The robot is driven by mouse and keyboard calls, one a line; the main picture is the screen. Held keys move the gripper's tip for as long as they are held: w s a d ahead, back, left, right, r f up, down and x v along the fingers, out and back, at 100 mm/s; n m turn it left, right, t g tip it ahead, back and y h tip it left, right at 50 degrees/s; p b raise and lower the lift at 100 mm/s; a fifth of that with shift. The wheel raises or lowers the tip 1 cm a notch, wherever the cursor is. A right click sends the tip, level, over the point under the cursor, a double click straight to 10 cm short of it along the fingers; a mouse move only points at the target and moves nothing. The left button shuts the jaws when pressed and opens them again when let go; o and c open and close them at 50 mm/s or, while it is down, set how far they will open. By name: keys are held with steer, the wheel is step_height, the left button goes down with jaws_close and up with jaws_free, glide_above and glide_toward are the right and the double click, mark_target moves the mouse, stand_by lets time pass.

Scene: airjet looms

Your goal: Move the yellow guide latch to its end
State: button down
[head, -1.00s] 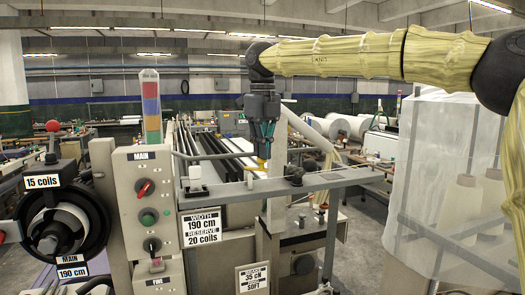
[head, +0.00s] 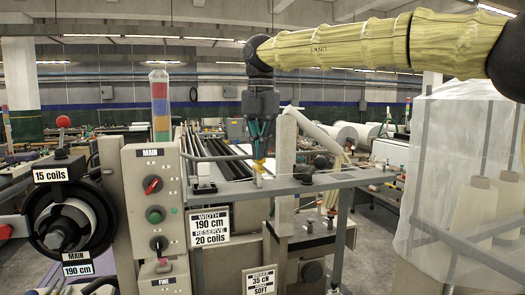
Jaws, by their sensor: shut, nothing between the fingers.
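The yellow guide latch (head: 259,166) is a small yellow piece standing on the grey rail (head: 282,187) of the loom, in the middle of the head view. My gripper (head: 260,156) points straight down at it from above. Its fingers are shut with nothing between them. The fingertips are at the latch's upper part and partly hide it. I cannot tell whether they touch it.
A grey control box (head: 153,205) with a red switch and a signal tower (head: 160,108) stands to the left. A yarn feeder (head: 68,222) is at the far left. A translucent covered rack (head: 455,170) stands at the right. An upright grey post (head: 286,150) rises close right of my gripper.

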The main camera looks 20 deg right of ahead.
steer(key=shift+s+a+f+m, duration=0.1)
steer(key=shift+s+f+m, duration=0.1)
steer(key=shift+f+m, duration=0.75)
steer(key=c, duration=1.3)
jaws_free()
steer(key=shift+o, duration=0.5)
steer(key=shift+w, duration=0.35)
step_height(320, 180, up, 12)
steer(key=shift+w+f, duration=0.1)
